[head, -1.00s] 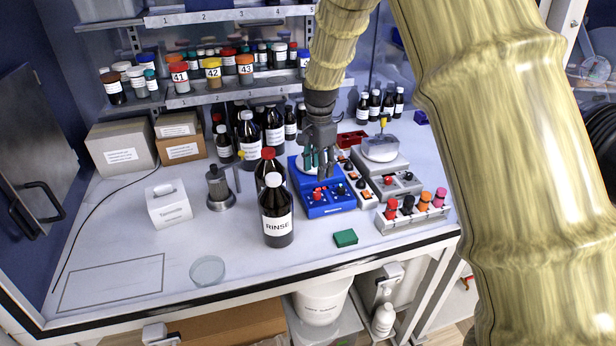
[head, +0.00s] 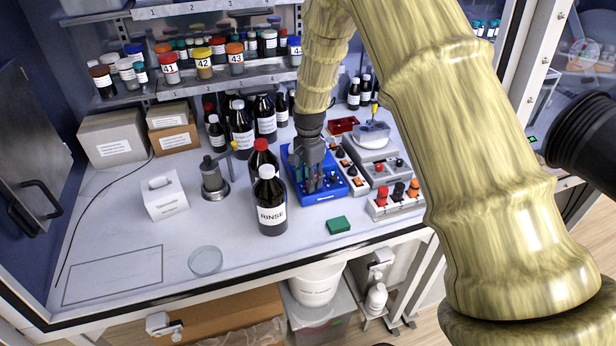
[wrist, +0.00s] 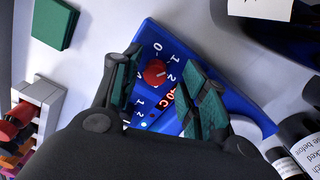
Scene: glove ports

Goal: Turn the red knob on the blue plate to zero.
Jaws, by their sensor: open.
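The blue plate (head: 332,192) is a blue device on the bench, just behind and right of the RINSE bottle. It also shows in the wrist view (wrist: 235,88), with white numerals and a red-lit display. The red knob (wrist: 155,72) sits on its panel beside a white 0. A small pale mark on the knob appears to point rightward, off the 0. My gripper (wrist: 160,80) is open, with one green-padded finger on each side of the knob; contact is not clear. In the head view my gripper (head: 314,186) is low over the panel and hides the knob.
The RINSE bottle (head: 270,205) and a red-capped bottle (head: 262,158) stand close left of the plate. A grey device (head: 378,172) and a rack with coloured stoppers (head: 397,198) stand right. A green block (head: 338,225) lies in front.

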